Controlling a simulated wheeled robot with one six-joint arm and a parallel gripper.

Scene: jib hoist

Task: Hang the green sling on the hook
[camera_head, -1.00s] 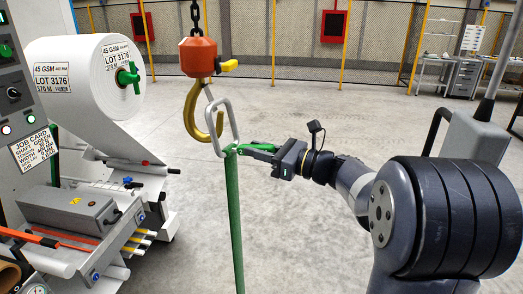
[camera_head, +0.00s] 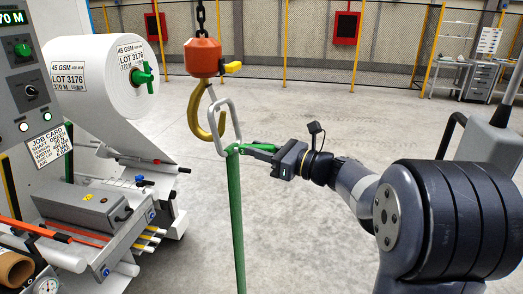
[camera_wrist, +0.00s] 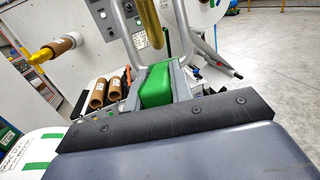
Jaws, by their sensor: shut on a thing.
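The green sling (camera_head: 237,215) hangs down from my gripper (camera_head: 240,148), with a pale metal link (camera_head: 220,128) at its top. My gripper is shut on the sling's top just below the link; the wrist view shows its green part (camera_wrist: 157,87) between the jaws. The yellow hook (camera_head: 196,110) hangs under an orange hook block (camera_head: 203,57) on a chain. The link stands upright and overlaps the hook's right side in the head view. Whether the link is around the hook or only in front of it, I cannot tell. In the wrist view the hook (camera_wrist: 151,25) shows between the link's bars.
A machine with a large white roll (camera_head: 100,75) and a grey control panel (camera_head: 28,75) stands at the left. A grey box (camera_head: 85,205) sits on its near ledge. A shelf and cabinet (camera_head: 470,70) stand at the far right. The floor beyond the hook is clear.

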